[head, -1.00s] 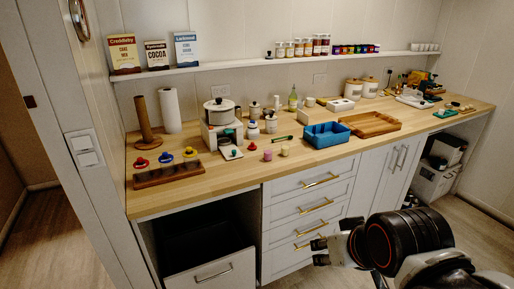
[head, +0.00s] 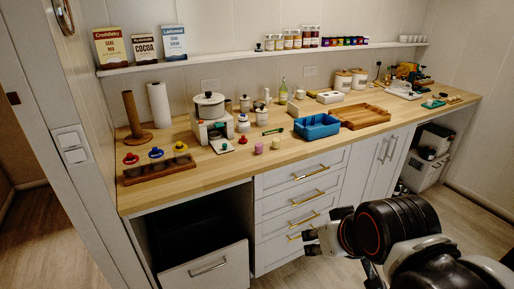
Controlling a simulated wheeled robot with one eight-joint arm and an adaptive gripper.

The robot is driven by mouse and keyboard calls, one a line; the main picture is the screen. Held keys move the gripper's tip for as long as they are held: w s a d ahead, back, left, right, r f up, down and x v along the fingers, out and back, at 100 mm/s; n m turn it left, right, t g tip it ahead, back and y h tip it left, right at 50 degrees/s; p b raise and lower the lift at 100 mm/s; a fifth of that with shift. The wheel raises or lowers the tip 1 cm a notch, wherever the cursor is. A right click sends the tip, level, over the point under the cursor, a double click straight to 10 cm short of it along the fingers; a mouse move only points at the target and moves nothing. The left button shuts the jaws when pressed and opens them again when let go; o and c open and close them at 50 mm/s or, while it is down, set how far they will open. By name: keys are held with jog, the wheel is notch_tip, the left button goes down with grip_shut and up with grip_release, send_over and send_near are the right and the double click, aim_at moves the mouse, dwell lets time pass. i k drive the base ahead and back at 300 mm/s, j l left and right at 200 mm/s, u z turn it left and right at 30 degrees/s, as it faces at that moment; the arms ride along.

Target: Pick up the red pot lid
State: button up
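A small red round piece (head: 131,158), which looks like the red lid, is at the left end of the counter. It is at the left end of a dark wooden rack (head: 160,174), in line with a similar blue piece (head: 156,153) and a yellow one (head: 180,147). At this size I cannot tell how it sits in the rack. My gripper (head: 311,243) is in front of the drawers, below the counter edge, far to the right of the red piece. Its fingers look apart, with nothing between them.
A white pot (head: 209,106) stands behind and right of the rack, near a paper roll (head: 160,105) and a brown upright holder (head: 132,112). A blue bin (head: 317,127) and wooden tray (head: 362,116) lie further right. An open drawer (head: 207,268) juts out below the counter.

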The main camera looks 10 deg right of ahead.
aim_at(243, 140)
jog(key=i+j, duration=0.15)
jog(key=i, duration=0.3)
jog(key=i+j, duration=0.2)
jog(key=i, duration=0.2)
jog(key=i+j+z, duration=0.1)
jog(key=i, duration=0.35)
jog(key=i+j, duration=0.25)
jog(key=i, duration=0.15)
